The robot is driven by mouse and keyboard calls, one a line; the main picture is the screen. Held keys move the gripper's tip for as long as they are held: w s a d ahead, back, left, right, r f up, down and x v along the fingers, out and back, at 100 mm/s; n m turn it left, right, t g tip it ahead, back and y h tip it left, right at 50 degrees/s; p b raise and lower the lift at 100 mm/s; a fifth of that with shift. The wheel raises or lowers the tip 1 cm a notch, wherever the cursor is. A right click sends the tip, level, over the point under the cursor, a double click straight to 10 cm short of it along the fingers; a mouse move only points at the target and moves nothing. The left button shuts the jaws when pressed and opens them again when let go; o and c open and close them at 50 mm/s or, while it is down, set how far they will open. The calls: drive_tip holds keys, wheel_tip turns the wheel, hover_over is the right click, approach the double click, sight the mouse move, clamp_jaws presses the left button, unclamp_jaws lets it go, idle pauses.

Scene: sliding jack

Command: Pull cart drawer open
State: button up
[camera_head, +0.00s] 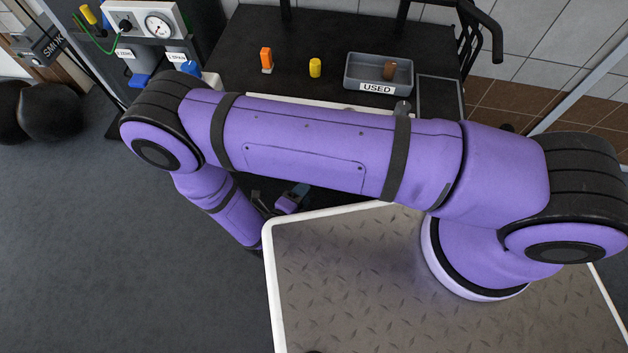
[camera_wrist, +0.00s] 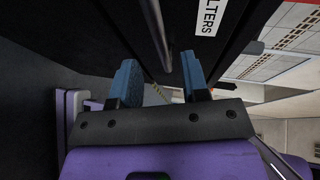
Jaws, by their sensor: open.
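In the wrist view, my gripper (camera_wrist: 158,60) is open, with a blue finger on each side. A grey metal bar handle (camera_wrist: 160,30) runs lengthwise between the fingers, with gaps that show on both sides. Whether the fingertips reach around the bar in depth I cannot tell. The handle is on a black drawer front (camera_wrist: 184,20) with a white label (camera_wrist: 209,14) that reads "LTERS", its start cut off. In the head view, the black cart (camera_head: 335,30) stands beyond my arm. My arm hides most of its front, so the drawer cannot be made out there.
On the cart top are an orange item (camera_head: 266,57), a yellow item (camera_head: 315,68) and a grey tray (camera_head: 352,75) labelled "USED" with a brown piece (camera_head: 390,69) inside. A gauge panel (camera_head: 135,23) stands at the left. Dark floor (camera_head: 110,250) is clear at lower left.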

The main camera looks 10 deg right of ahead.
drive_tip(key=shift+x, duration=3.15)
clamp_jaws()
